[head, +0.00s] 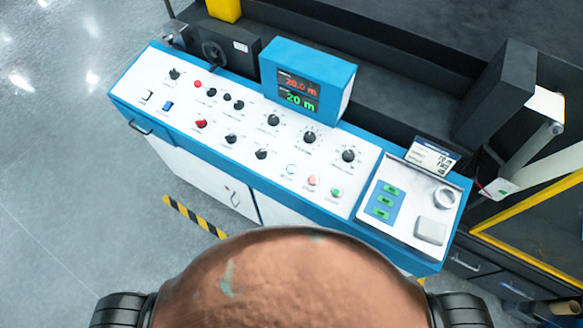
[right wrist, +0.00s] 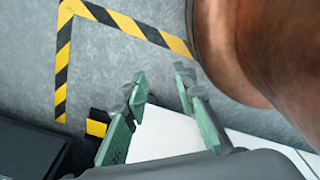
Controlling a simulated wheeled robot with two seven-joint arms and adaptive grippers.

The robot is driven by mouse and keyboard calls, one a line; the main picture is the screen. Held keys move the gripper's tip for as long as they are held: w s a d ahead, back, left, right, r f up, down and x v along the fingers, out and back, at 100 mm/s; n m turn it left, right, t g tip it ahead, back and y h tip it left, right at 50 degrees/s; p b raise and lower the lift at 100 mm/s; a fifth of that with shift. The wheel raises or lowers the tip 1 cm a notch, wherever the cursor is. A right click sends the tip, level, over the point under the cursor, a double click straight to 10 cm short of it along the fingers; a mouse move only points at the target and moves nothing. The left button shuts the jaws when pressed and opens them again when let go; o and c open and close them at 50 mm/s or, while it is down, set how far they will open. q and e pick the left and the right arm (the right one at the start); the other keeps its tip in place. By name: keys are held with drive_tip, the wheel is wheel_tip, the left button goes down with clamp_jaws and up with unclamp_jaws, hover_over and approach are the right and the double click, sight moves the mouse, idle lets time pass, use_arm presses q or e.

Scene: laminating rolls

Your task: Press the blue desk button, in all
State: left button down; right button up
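The blue desk button (head: 291,169) is a small round button with a blue ring. It is on the white sloped top of the control desk (head: 240,150) in the head view, left of a red button (head: 312,180) and a green button (head: 337,192). Nothing touches it. My right gripper (right wrist: 161,90) shows in the right wrist view with its green fingers apart and nothing between them. Grey floor and a white surface show behind the fingers. Neither gripper shows in the head view, and my left gripper is out of sight.
Several knobs, a blue rocker switch (head: 168,105) and a display box (head: 307,80) are on the desk. A side tray (head: 400,235) at its right end holds a green-keyed pad (head: 384,200). Dark machinery stands behind. Floor left of the desk is clear.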

drive_tip(key=shift+w+d, duration=0.3)
drive_tip(key=shift+w, duration=0.4)
idle(0.4)
